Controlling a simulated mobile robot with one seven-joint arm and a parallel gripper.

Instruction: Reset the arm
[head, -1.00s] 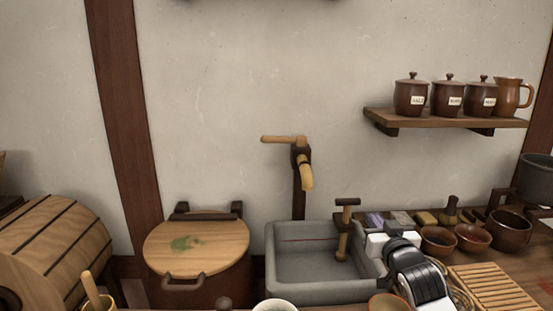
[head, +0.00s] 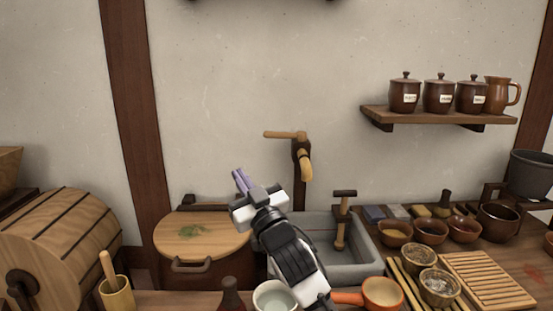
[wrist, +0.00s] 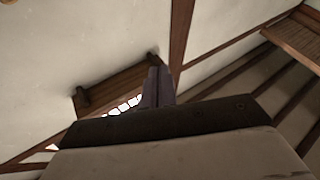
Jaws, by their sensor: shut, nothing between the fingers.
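My gripper (head: 241,181) is in the middle of the head view, raised in front of the wooden-lidded tub and the left side of the sink. Its purple fingers are together, with nothing between them, and point up and to the left. In the wrist view the shut fingers (wrist: 158,86) point up past a dark wooden wall shelf, with pale wall and timbers around. My arm hides part of the sink and the counter below it.
A grey stone sink (head: 362,270) with a wooden tap (head: 304,160) stands behind my arm. A lidded tub (head: 200,238) and a barrel (head: 62,240) are to the left. Bowls (head: 382,292) and a slatted rack (head: 488,280) crowd the counter at right. A shelf (head: 435,117) holds jars.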

